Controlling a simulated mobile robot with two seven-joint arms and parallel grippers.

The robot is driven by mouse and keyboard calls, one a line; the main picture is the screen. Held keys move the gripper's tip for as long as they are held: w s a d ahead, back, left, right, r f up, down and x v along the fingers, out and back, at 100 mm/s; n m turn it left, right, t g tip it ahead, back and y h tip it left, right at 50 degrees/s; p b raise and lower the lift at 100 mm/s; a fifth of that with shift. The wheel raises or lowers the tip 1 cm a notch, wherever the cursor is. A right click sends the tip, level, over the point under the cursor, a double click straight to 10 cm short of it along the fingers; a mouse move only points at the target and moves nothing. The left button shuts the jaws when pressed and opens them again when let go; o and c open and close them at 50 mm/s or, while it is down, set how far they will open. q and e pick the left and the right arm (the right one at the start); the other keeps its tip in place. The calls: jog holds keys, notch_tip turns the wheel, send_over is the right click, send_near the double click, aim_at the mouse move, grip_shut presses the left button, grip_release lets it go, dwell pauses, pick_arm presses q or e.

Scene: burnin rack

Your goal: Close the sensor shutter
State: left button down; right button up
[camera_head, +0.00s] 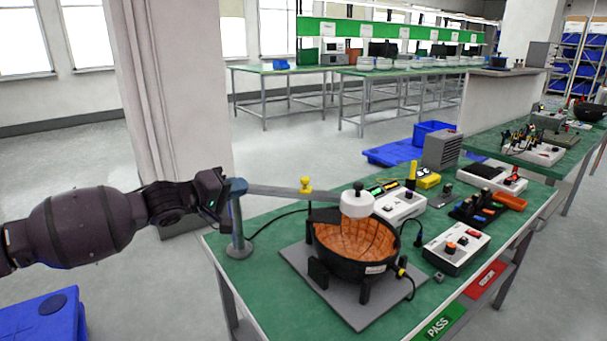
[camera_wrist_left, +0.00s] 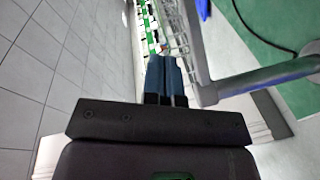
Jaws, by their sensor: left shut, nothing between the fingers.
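A white cylindrical sensor head (camera_head: 357,204) with a dark knob on top hangs over a black bowl with a copper-coloured inside (camera_head: 355,240). It sits at the end of a grey swing arm (camera_head: 275,191) on a blue-grey post (camera_head: 238,225). I cannot tell which part is the shutter. My left gripper (camera_head: 236,187) is shut and empty beside the post top; I cannot tell whether it touches. In the left wrist view its blue fingers (camera_wrist_left: 166,75) are together, left of the grey arm (camera_wrist_left: 265,78). My right gripper is out of view.
The bowl stands on a grey plate (camera_head: 342,312) on the green bench (camera_head: 265,280). A blue bin (camera_head: 45,318) is at lower left.

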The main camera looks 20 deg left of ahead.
aim_at(306, 185)
pick_arm(q)
jog(key=w+d+f+n+b, duration=0.1)
jog(key=w+d+n+b, duration=0.2)
jog(key=w+d, duration=0.6)
jog(key=shift+f+n, duration=0.25)
jog(key=shift+n, duration=0.05)
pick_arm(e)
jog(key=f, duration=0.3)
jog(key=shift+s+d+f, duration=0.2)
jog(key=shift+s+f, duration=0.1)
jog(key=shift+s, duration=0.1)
pick_arm(q)
jog(key=shift+d+r, duration=0.1)
jog(key=shift+d, duration=0.05)
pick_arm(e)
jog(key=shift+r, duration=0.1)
